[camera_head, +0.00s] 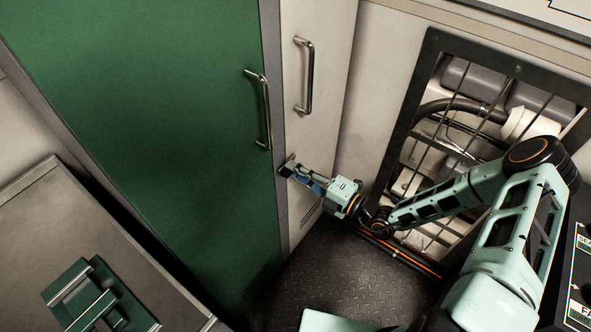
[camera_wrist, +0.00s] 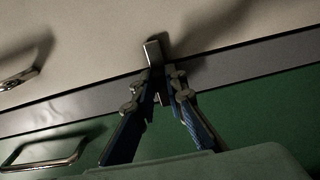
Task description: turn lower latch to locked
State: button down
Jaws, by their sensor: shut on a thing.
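The lower latch (camera_wrist: 152,52) is a small metal piece at the grey frame strip beside the green door. In the wrist view its upper end sticks out past my fingertips. My gripper (camera_wrist: 158,76) is shut on it, with one finger on each side. In the head view my gripper (camera_head: 288,168) reaches to the door frame edge from the right, below the door handles. The latch is mostly hidden there, and I cannot tell its exact angle.
The green door (camera_head: 150,90) has a metal bar handle (camera_head: 265,110). A pale panel with another handle (camera_head: 305,75) stands right of it. A barred opening (camera_head: 480,120) with pipes is farther right. A grey counter (camera_head: 90,240) fills the lower left. Dark tread-plate floor (camera_head: 340,280) lies below.

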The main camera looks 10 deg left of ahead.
jog(key=c, duration=2)
grip_release()
jog(key=shift+o, duration=0.2)
jog(key=shift+d, duration=0.15)
jog(key=v, duration=1.1)
jog(key=shift+s+d, duration=0.2)
jog(key=shift+d, duration=0.15)
jog(key=shift+f, duration=0.1)
